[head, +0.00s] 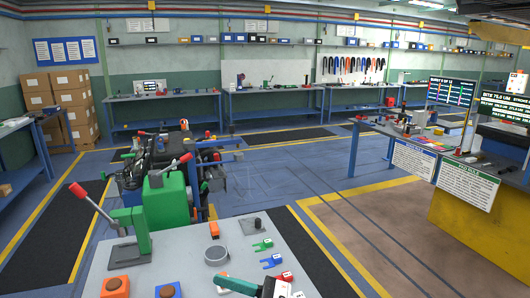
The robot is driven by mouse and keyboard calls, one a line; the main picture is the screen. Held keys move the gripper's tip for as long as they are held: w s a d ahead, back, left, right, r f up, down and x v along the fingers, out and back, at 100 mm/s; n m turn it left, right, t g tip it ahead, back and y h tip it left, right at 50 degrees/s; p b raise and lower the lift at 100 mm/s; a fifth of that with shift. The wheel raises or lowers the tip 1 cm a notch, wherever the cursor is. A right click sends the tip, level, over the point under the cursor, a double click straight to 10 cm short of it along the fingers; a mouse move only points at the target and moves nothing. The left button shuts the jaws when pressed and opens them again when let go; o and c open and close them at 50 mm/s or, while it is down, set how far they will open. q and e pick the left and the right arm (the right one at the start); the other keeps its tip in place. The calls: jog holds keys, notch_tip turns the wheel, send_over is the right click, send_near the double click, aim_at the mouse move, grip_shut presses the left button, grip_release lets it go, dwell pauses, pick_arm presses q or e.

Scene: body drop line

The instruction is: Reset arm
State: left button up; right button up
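Neither of my arms nor grippers can be made out in the head view. The nearest thing is a grey workbench (190,250) at the bottom centre. On its left stands a green lever press (130,235) with a red-knobbed handle (93,197) slanting up to the left.
Cartons (72,100) are stacked back left. Open floor (290,180) lies to the right.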

jog(key=w+d+m+t+h, duration=0.3)
jog(key=d+m+t+h, duration=0.4)
jog(key=m, duration=0.6)
jog(key=w+d+m+t+h, duration=0.3)
jog(key=d+m+t, duration=0.2)
jog(key=m+t, duration=0.55)
jog(key=s+d+f+m+g+h, duration=0.3)
jog(key=d+f+m+g+h, duration=0.3)
jog(key=d+f+m+h, duration=0.7)
jog(key=s+d+f+m+g+y, duration=0.1)
jog(key=s+f+m+g, duration=0.55)
jog(key=s, duration=0.35)
jog(key=s+d+f+m+g+y, duration=0.1)
jog(key=s+f+m+g+y, duration=0.1)
jog(key=s+f+m+g, duration=0.55)
jog(key=s+f+n+t+b, duration=0.1)
jog(key=s+f, duration=0.1)
jog(key=f, duration=1.1)
jog(key=s+f+n, duration=0.1)
jog(key=s+f, duration=0.1)
jog(key=f, duration=1.1)
jog(key=s+d+f+g+b, duration=0.1)
jog(key=s+d+f, duration=0.2)
jog(key=s+f, duration=1.4)
jog(key=shift+f, duration=0.85)
